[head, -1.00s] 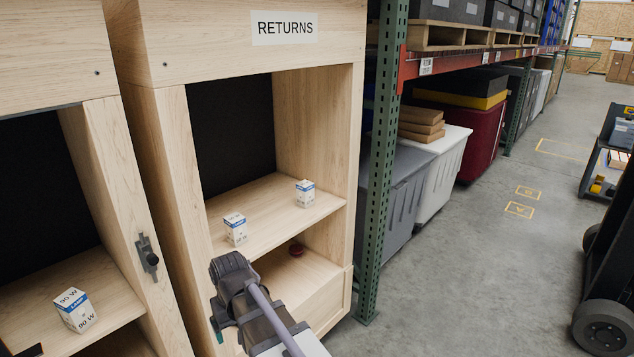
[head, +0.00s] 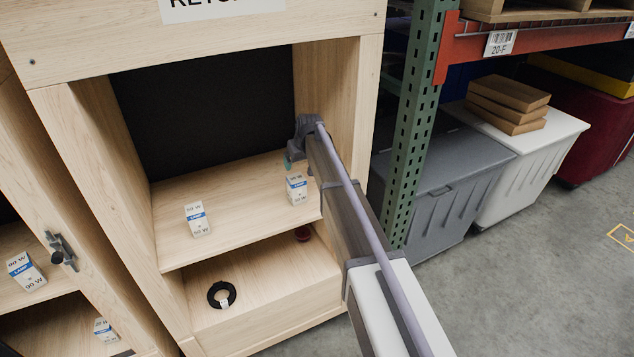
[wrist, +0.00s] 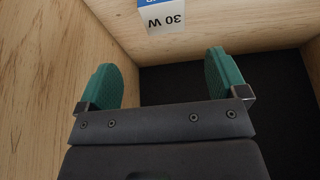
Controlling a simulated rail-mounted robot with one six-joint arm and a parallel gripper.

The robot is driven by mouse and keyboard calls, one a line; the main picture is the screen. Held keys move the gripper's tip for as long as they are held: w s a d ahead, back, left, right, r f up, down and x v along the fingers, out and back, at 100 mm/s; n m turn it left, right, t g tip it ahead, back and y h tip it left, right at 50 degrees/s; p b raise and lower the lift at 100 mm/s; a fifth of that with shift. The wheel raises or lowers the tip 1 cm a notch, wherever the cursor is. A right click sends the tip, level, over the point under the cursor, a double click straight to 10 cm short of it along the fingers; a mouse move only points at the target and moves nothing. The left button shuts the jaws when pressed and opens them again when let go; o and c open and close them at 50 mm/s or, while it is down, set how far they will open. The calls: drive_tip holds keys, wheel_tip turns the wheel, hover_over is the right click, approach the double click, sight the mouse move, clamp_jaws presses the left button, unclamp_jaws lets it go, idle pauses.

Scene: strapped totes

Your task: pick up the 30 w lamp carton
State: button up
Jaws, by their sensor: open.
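The 30 W lamp carton (head: 297,188), white with a blue band, stands on the upper shelf of the returns cabinet near its right wall. In the wrist view the 30 W carton (wrist: 162,16) shows at the top edge, cut off, with its print upside down. My gripper (head: 293,160) is inside the upper compartment, just above and behind the carton as seen from the head. Its teal fingers (wrist: 166,78) are apart with nothing between them; the carton lies beyond the tips, not touching.
Another lamp carton (head: 197,218) stands to the left on the same shelf (head: 240,225). More cartons (head: 25,271) sit in the left cabinet. A green rack post (head: 412,130) stands right.

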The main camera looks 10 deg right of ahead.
sight(296, 178)
drive_tip(key=b+x, duration=0.3)
drive_tip(key=x, duration=0.1)
drive_tip(key=b+x, duration=0.2)
drive_tip(key=shift+s+a+f+b, duration=0.1)
drive_tip(key=shift+s+a+b, duration=0.1)
drive_tip(key=shift+a+b, duration=0.2)
drive_tip(key=b+x, duration=0.4)
drive_tip(key=x, duration=0.1)
drive_tip(key=shift+d+b, duration=0.1)
drive_tip(key=shift+b, duration=0.2)
drive_tip(key=shift+s, duration=0.1)
drive_tip(key=c, duration=1)
